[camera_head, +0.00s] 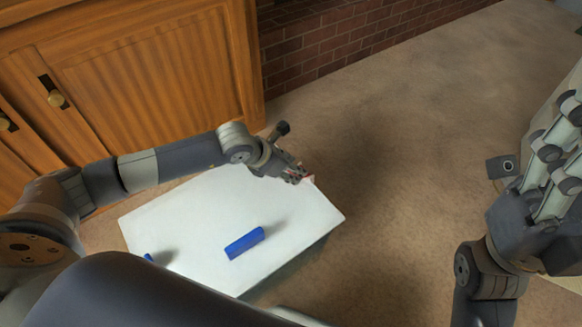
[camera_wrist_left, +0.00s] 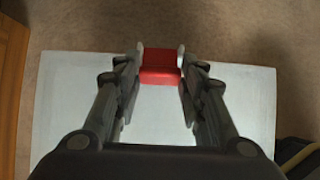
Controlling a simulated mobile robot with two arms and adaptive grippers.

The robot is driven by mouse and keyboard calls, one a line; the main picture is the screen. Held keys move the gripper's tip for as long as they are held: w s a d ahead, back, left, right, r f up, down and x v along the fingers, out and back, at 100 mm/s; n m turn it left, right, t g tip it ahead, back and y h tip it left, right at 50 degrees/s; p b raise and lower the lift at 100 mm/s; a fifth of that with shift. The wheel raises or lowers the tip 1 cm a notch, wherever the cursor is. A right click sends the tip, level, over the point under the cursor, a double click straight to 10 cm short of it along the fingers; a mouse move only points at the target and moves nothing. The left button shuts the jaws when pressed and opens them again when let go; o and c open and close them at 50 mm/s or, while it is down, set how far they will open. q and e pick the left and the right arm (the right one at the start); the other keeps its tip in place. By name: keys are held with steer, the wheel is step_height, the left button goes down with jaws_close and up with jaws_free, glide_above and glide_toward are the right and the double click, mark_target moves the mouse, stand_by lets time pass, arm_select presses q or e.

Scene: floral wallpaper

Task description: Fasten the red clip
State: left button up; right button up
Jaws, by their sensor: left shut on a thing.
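The red clip (camera_wrist_left: 160,62) sits between the two fingertips of my left gripper (camera_wrist_left: 160,72) in the left wrist view. The gripper is shut on it, with a finger against each side. In the head view my left gripper (camera_head: 297,174) is at the far right corner of a white table (camera_head: 185,215), and only a small bit of red (camera_head: 307,179) shows by its fingertips. The clip lies at the table's edge; I cannot tell whether it touches the table. My right gripper (camera_head: 560,150) is raised at the right edge, away from the table; its fingertips are not clear.
A blue block (camera_head: 245,243) lies on the white table. A second blue piece (camera_head: 148,257) is partly hidden near the left edge. A wooden cabinet (camera_head: 150,75) and a brick wall (camera_head: 335,40) stand behind. The brown floor (camera_head: 420,130) to the right is clear.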

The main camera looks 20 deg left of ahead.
arm_select(q)
steer(key=o, duration=1.1)
steer(key=v, duration=1.2)
